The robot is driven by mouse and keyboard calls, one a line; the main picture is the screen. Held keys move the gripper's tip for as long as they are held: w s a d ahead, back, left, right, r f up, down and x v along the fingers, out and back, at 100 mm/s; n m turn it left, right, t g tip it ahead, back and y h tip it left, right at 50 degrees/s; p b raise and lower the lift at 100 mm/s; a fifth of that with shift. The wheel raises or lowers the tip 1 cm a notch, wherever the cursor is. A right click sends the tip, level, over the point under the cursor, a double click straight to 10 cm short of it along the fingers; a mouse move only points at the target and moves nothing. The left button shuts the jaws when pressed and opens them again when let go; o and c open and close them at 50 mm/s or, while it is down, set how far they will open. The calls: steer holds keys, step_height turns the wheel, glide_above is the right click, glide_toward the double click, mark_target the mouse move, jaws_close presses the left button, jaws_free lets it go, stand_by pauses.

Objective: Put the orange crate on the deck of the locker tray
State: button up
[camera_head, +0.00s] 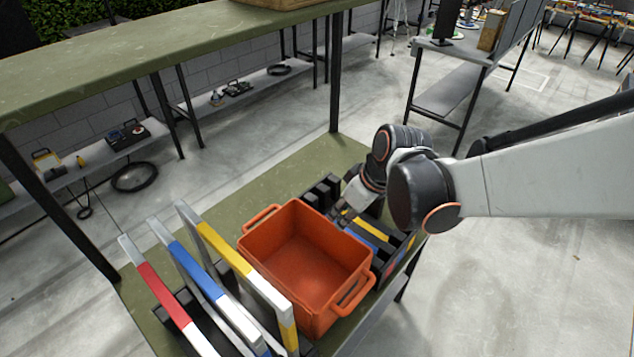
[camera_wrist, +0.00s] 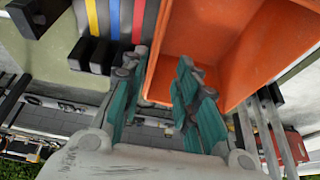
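The open, empty orange crate (camera_head: 305,255) sits upright on a green worktop in the head view, with a handle at each end. It fills the upper right of the wrist view (camera_wrist: 200,35). My gripper (camera_head: 343,213) is at the crate's right rear rim. In the wrist view its teal-padded fingers (camera_wrist: 160,65) are apart, with a crate edge showing between them; contact is unclear. A dark base with yellow, blue and red stripes and black blocks (camera_wrist: 100,58) lies beside the crate, partly behind my gripper in the head view. I cannot tell whether this is the locker tray.
Upright panels with red, blue and yellow bands (camera_head: 215,265) stand close left of the crate. A raised green shelf (camera_head: 150,55) and its black posts stand behind. Bare green worktop (camera_head: 290,175) shows behind the crate. Open floor (camera_head: 500,270) lies right.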

steer(key=b+x, duration=0.1)
steer(key=x, duration=0.3)
steer(key=b+x, duration=0.1)
steer(key=x, duration=0.4)
steer(key=b+x, duration=0.2)
steer(key=x, duration=0.2)
steer(key=shift+w+a+f, duration=0.15)
steer(key=shift+w+f, duration=0.1)
steer(key=shift+w, duration=0.2)
jaws_close()
